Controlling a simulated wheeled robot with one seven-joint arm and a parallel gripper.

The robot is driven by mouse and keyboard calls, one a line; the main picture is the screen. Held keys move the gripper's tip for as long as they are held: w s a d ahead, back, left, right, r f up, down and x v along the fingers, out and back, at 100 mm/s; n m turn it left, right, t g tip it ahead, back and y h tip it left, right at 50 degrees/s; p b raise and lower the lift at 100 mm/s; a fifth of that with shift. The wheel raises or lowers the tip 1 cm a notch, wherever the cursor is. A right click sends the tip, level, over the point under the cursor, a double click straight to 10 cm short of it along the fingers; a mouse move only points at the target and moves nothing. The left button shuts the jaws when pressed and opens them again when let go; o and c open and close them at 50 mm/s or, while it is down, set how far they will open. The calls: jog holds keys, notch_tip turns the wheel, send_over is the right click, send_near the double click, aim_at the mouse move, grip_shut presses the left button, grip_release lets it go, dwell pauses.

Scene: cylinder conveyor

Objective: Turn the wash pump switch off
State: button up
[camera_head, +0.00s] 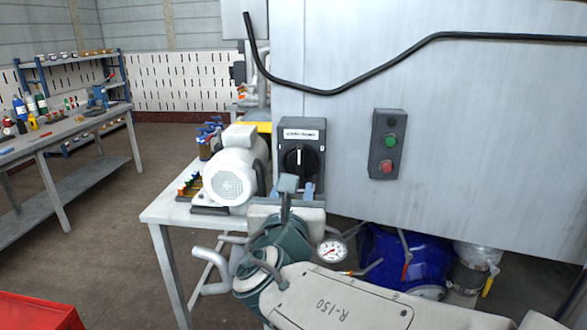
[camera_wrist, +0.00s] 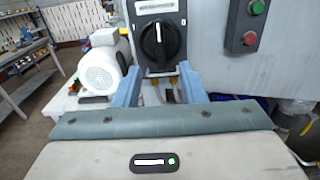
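The wash pump switch is a dark grey box with a black rotary knob (camera_head: 299,158) under a white label (camera_head: 301,134), whose small print is hard to read. It is fixed to the grey panel. The knob's white mark points straight up, which also shows on the knob in the wrist view (camera_wrist: 159,43). My gripper (camera_head: 293,188) is just below the knob, with its two blue fingers spread. In the wrist view my gripper (camera_wrist: 160,76) is open and empty, with one finger to each side below the knob. The fingers do not appear to touch the knob.
A box with a green and a red button (camera_head: 387,145) is on the panel to the right. A white motor (camera_head: 233,170) stands on the table left of the switch. A black cable (camera_head: 340,86) runs above. A blue tank (camera_head: 400,258) and pressure gauge (camera_head: 331,251) are lower.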

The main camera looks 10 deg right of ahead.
aim_at(299, 164)
jog(key=x, duration=1.3)
jog(key=shift+w+d+b, duration=0.1)
jog(key=shift+w+b, duration=0.25)
grip_shut()
